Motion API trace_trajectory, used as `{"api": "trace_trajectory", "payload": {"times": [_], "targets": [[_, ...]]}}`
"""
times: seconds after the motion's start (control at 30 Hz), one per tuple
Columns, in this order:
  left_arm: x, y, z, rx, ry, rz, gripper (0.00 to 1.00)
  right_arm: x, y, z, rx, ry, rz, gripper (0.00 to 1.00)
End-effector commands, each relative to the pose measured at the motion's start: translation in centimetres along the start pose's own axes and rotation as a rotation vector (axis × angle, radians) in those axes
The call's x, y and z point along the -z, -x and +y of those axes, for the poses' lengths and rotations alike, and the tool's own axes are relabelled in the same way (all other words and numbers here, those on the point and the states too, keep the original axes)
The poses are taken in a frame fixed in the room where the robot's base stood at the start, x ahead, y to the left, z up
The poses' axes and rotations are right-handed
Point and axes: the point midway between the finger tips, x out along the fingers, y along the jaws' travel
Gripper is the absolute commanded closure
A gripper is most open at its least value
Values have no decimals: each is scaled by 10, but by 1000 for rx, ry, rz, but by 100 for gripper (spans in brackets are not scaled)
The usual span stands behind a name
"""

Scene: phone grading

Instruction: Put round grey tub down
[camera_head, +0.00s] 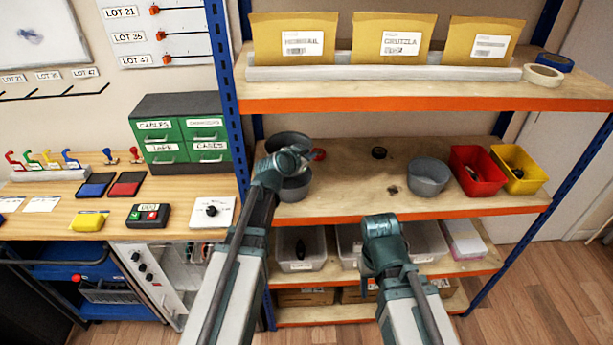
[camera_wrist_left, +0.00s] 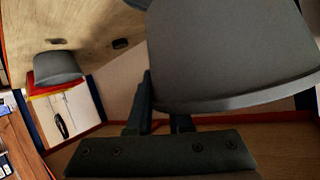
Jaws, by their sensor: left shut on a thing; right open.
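My left gripper (camera_head: 298,160) is shut on a round grey tub (camera_wrist_left: 225,60) at its rim, over the left part of the middle shelf (camera_head: 340,192). In the head view, a dark rim (camera_head: 288,139) shows behind the gripper and a rounded grey body (camera_head: 294,188) just below it. I cannot tell whether these are one tub or two, or whether the held tub touches the shelf. Another grey tub (camera_head: 428,177) stands further right on that shelf and shows in the left wrist view (camera_wrist_left: 57,68). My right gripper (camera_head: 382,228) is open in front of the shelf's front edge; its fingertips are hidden.
A red bin (camera_head: 478,172) and a yellow bin (camera_head: 520,170) stand at the shelf's right. A small dark round item (camera_head: 379,153) lies mid-shelf. A blue post (camera_head: 224,80) rises at the left. The upper shelf (camera_head: 420,95) overhangs. The shelf's middle is mostly clear.

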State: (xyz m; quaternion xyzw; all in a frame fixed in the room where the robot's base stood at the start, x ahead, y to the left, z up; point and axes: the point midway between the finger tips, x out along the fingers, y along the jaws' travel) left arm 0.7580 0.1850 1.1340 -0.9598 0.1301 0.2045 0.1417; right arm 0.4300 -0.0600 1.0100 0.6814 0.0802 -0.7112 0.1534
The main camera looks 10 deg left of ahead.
Motion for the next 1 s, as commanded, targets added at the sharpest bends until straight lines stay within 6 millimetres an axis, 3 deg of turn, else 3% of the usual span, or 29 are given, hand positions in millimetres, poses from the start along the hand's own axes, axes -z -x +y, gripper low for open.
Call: {"api": "trace_trajectory", "payload": {"times": [0.03, 0.33, 0.63, 1.0], "targets": [[-10, -5, 2, 0, 0, 0, 100, 1, -12, -1, 0, 0, 0, 50], [-15, -7, 4, 0, 0, 0, 100, 1, -17, -2, 0, -1, 0, 50], [-44, -22, 11, 0, 0, 0, 100, 3, -50, -5, 0, -2, 0, 50], [-44, -22, 11, 0, 0, 0, 100, 3, -50, -5, 0, -2, 0, 50]]}}
